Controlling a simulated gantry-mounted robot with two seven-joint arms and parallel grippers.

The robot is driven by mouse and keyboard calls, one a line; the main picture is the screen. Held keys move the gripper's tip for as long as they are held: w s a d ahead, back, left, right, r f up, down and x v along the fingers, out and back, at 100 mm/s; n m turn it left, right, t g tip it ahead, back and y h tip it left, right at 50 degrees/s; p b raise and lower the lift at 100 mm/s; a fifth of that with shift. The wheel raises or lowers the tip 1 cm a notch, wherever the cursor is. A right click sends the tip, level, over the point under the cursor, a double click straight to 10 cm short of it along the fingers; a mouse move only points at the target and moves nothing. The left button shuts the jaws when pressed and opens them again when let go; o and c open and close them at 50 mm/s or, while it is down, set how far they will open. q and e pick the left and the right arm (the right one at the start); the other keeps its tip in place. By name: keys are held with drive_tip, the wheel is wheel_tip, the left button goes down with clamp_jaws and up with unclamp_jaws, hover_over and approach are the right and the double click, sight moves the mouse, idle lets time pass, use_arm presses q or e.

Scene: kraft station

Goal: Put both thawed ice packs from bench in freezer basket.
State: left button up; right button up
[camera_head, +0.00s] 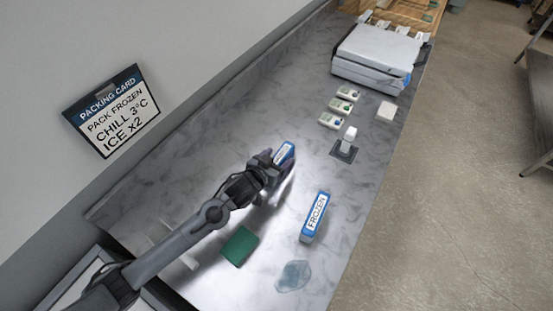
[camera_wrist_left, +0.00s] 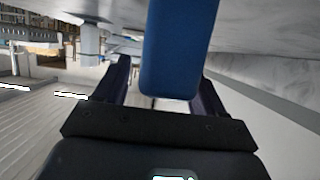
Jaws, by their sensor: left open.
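One blue ice pack with a white label (camera_head: 285,152) stands on the marble bench, partly hidden by my left gripper (camera_head: 273,168). In the left wrist view its blue side (camera_wrist_left: 180,50) is between the two open fingers (camera_wrist_left: 160,82); I cannot tell whether they touch it. The other ice pack (camera_head: 314,217), blue with a white label reading FROZEN, stands on the bench to the right and nearer, clear of the gripper. No freezer basket can be made out for certain. My right gripper is not in view.
A green pad (camera_head: 239,246) and a pale translucent bluish patch (camera_head: 293,276) lie on the near bench (camera_head: 345,265). A small stand (camera_head: 345,145), several small white devices (camera_head: 340,105) and a white box (camera_head: 375,55) are farther back. A packing card (camera_head: 110,110) hangs on the wall.

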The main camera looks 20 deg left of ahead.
use_arm(q)
drive_tip(key=shift+r, duration=0.1)
drive_tip(key=shift+s+r, duration=0.1)
drive_tip(key=p+v, duration=0.1)
drive_tip(key=v, duration=1)
drive_tip(key=shift+s+r, duration=0.2)
drive_tip(key=shift+s, duration=0.1)
